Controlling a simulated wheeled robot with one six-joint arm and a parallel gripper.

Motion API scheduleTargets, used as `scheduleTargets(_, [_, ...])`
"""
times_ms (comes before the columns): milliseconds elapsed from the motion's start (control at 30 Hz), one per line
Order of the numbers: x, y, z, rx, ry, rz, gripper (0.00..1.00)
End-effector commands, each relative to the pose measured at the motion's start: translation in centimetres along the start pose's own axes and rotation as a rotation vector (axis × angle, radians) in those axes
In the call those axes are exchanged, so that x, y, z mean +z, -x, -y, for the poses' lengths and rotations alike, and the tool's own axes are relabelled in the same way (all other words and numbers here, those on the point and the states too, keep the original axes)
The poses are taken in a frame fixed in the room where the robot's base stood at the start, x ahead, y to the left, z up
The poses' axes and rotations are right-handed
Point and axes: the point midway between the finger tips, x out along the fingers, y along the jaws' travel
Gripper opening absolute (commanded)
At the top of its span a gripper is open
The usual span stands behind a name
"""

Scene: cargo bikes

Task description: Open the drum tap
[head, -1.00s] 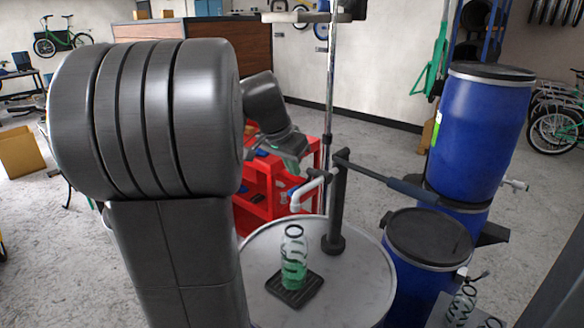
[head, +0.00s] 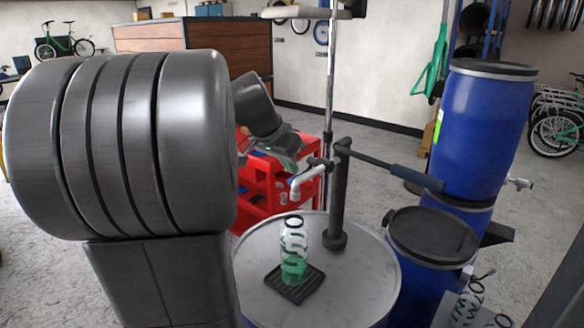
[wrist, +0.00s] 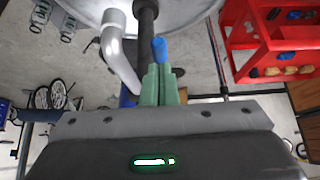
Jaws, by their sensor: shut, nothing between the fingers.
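The tap is a pale curved spout (head: 306,178) on a dark post (head: 338,200) that stands on a round grey drum top (head: 350,275). A dark fitting (head: 318,162) sits where the spout joins the post. The spout also shows in the wrist view (wrist: 118,50), left of my fingers. A clear bottle (head: 293,250) with green content stands below it on a black tray (head: 310,285). My gripper (wrist: 158,68) is shut and empty, its green fingers together. A small blue piece (wrist: 160,46) shows just beyond the fingertips; I cannot tell whether they touch it.
A dark bar (head: 385,168) runs right from the post. A red cart (head: 258,195) is behind my gripper (head: 290,148). A chrome pole (head: 330,110) rises behind the post.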

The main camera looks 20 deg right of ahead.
Motion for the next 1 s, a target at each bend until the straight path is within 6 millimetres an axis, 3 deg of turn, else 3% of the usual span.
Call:
scheduleTargets(100, [0.9, -0.9, 0.0, 0.000, 0.000, 0.001, 0.00])
scheduleTargets(633, [1.2, -1.1, -0.1, 0.004, 0.002, 0.011, 0.00])
scheduleTargets(767, [0.5, -0.3, -0.2, 0.003, 0.001, 0.010, 0.00])
scheduleTargets(1000, [-2.3, 2.8, -0.7, -0.004, 0.001, -0.001, 0.00])
